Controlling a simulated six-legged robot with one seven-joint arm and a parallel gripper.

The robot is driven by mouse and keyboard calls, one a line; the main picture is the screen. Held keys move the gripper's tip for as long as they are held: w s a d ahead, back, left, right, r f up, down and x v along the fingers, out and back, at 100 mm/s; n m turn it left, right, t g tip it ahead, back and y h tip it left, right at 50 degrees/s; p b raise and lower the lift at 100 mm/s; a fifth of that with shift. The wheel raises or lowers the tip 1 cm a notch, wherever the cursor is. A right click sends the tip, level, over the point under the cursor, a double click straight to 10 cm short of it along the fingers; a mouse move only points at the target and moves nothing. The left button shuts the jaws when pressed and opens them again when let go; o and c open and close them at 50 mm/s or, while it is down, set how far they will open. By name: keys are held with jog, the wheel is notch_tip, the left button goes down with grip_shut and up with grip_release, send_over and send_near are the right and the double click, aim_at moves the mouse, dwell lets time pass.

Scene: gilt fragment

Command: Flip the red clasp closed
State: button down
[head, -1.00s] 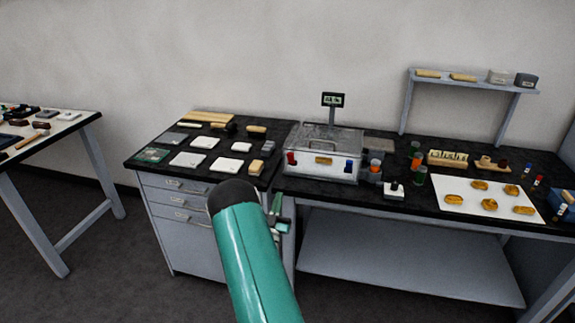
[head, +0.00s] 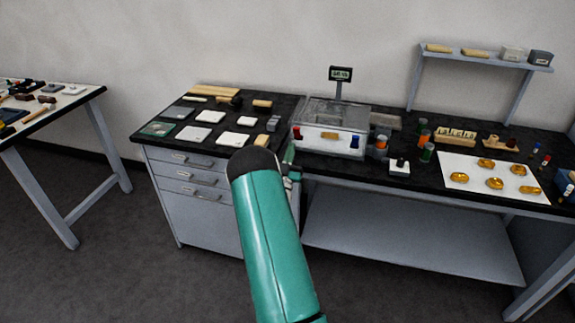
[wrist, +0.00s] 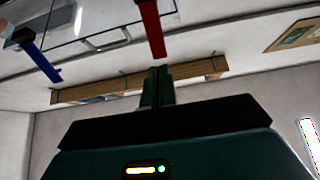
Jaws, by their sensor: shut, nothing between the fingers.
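The red clasp (head: 297,132) is at the left of the front face of a clear-lidded box (head: 335,115). A blue clasp (head: 355,140) is at the right of that face. In the wrist view the red clasp (wrist: 152,28) extends from the box edge towards my fingertips, and the blue clasp (wrist: 38,55) is off to the left. My gripper (wrist: 157,73) is shut and empty, its tips close to the end of the red clasp; I cannot tell whether they touch. In the head view my gripper (head: 291,153) is just below and left of the red clasp, partly hidden by my arm.
A wire handle (wrist: 105,40) on the box lies between the clasps. White blocks (head: 234,139) are on the left cabinet top. A white sheet (head: 477,184) holds gilt pieces.

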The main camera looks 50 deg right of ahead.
aim_at(295, 128)
jog(key=x, duration=0.5)
jog(key=shift+r, duration=0.1)
dwell(0.3)
jog(key=shift+w+d+r+g+y, duration=0.1)
jog(key=shift+d+r+g+y, duration=0.3)
jog(key=shift+y, duration=0.3)
jog(key=shift+w+d+r+g+y, duration=0.1)
jog(key=shift+w+r+g+y, duration=0.1)
jog(key=shift+r+y, duration=0.4)
jog(key=y, duration=0.1)
jog(key=d+g+y, duration=0.1)
jog(key=shift+w+d+r+y, duration=0.25)
jog(key=shift+r+y, duration=0.15)
jog(key=shift+f, duration=0.1)
jog(key=shift+a, duration=0.15)
